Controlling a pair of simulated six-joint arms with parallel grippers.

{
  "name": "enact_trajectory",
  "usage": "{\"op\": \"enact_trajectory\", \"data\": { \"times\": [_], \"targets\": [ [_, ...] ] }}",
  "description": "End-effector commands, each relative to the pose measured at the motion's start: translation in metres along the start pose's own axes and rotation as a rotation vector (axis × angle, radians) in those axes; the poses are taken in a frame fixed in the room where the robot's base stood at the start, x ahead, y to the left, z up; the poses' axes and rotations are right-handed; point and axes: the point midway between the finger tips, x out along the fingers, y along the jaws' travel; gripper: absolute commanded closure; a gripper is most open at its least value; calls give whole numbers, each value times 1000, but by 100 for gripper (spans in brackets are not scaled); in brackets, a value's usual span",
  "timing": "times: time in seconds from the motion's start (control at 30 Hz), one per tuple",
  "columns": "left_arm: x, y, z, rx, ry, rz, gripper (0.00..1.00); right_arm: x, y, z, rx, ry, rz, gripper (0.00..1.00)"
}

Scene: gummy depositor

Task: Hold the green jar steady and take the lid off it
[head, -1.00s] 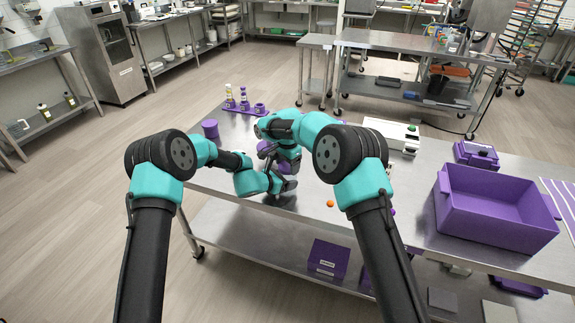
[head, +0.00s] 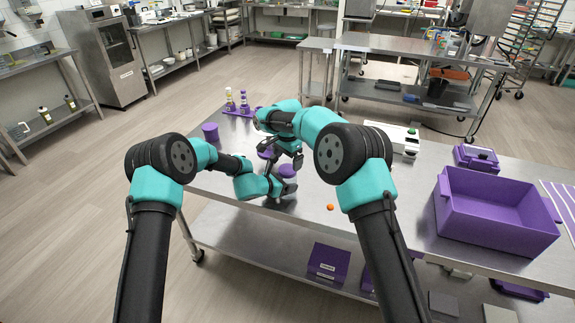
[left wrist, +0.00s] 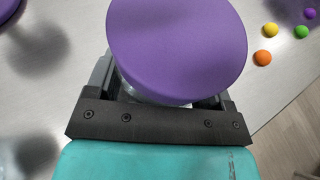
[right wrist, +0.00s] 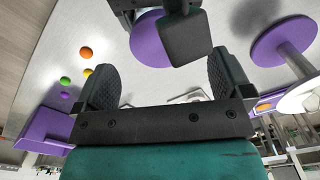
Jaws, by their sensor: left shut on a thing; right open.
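The jar shows mostly as its round purple lid (left wrist: 178,45), with a little clear wall below it in the left wrist view; its green colour is hidden. In the head view the purple lid (head: 288,171) sits on it. My left gripper (head: 282,187) is shut around the jar body, under the lid, near the table's front edge. My right gripper (right wrist: 165,80) is open and empty, above and behind the jar. In the right wrist view the lid (right wrist: 148,42) is ahead of its fingers, partly behind a dark finger of my left gripper.
Small balls, including an orange one (head: 330,207), lie right of the jar. A large purple bin (head: 495,232) is far right.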

Motion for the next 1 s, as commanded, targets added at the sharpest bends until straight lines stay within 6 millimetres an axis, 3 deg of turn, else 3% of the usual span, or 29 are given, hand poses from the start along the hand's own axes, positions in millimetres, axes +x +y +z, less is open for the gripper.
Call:
{"op": "enact_trajectory", "data": {
  "times": [0.27, 0.4, 0.73, 1.0],
  "targets": [
    [0, 0, 0, 0, 0, 0, 91, -2, 0, 0, 0, -1, 1, 3],
    [0, 0, 0, 0, 0, 0, 91, -5, 0, 0, 15, 0, 0, 7],
    [0, 0, 0, 0, 0, 0, 91, -32, 0, 0, 248, 0, 1, 7],
    [0, 0, 0, 0, 0, 0, 91, -37, 0, 0, 299, 0, 1, 7]
  ]
}}
